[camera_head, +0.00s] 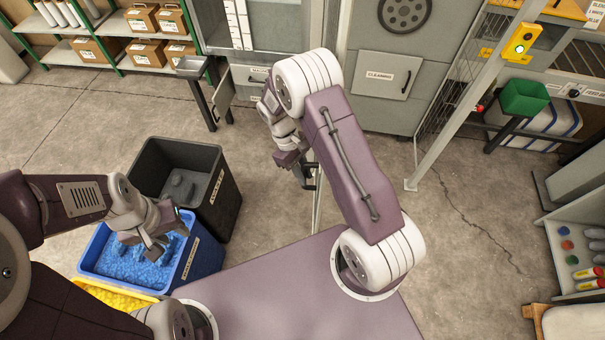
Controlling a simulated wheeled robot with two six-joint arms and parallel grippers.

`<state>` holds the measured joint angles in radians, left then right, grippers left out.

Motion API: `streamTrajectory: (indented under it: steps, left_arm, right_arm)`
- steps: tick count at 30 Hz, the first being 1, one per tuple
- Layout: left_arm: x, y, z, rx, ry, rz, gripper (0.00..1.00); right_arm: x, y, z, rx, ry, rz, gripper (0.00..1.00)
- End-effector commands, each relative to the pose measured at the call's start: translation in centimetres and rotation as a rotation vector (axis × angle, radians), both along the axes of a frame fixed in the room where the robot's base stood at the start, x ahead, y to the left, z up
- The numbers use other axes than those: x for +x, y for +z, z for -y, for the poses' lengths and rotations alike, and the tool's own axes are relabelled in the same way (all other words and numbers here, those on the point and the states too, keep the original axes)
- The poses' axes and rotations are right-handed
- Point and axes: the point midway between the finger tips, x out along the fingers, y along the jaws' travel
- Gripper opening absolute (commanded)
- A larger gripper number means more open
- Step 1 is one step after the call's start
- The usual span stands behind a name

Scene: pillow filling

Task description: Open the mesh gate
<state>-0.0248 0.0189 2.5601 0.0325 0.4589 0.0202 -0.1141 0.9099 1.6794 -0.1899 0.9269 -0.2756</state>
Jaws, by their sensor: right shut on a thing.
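The mesh gate shows only in part. A thin pale upright (317,205), which looks like its edge post, stands behind my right arm with a dark handle (317,178) on it. My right gripper (303,174) is shut at this handle; my arm hides most of the gate. Dark mesh (450,98) beside a slanting pale post (455,125) shows to the right of the arm. My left gripper (163,244) hangs over the blue bin (203,262) with its fingers apart and nothing between them.
A black bin (222,205) stands behind the blue bin, and a yellow container (105,297) is in front. Grey cabinets (385,90) stand at the back. A yellow switch box (522,42) is on the right post. The concrete floor (470,240) at right is clear.

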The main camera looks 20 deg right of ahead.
Motion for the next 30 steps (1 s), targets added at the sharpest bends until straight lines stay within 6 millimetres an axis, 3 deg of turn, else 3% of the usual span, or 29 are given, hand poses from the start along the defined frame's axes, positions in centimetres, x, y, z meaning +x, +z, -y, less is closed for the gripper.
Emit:
streamTrajectory:
  steps: [7,8,9,10,20,30]
  left_arm:
    - [0.0,0.1,0.0,0.000,0.000,0.000,0.36]
    - [0.0,0.1,0.0,0.000,0.000,0.000,0.36]
    - [0.0,0.1,0.0,0.000,0.000,0.000,0.36]
    - [0.0,0.1,0.0,0.000,0.000,0.000,0.36]
    - [0.0,-0.3,0.0,0.000,0.000,0.000,0.36]
    - [0.0,-2.7,0.0,0.000,0.000,0.000,0.36]
  right_arm:
    - [0.3,0.3,0.0,0.000,0.002,0.007,0.00]
    - [0.3,0.3,0.0,0.000,0.002,0.007,0.25]
    - [0.3,0.3,0.0,0.000,0.002,0.007,0.36]
    - [0.2,0.2,0.0,0.000,0.002,0.007,0.38]
    - [0.3,0.3,-0.1,0.001,0.001,0.007,0.38]
    - [2.6,6.5,-1.4,0.001,0.003,0.010,0.38]
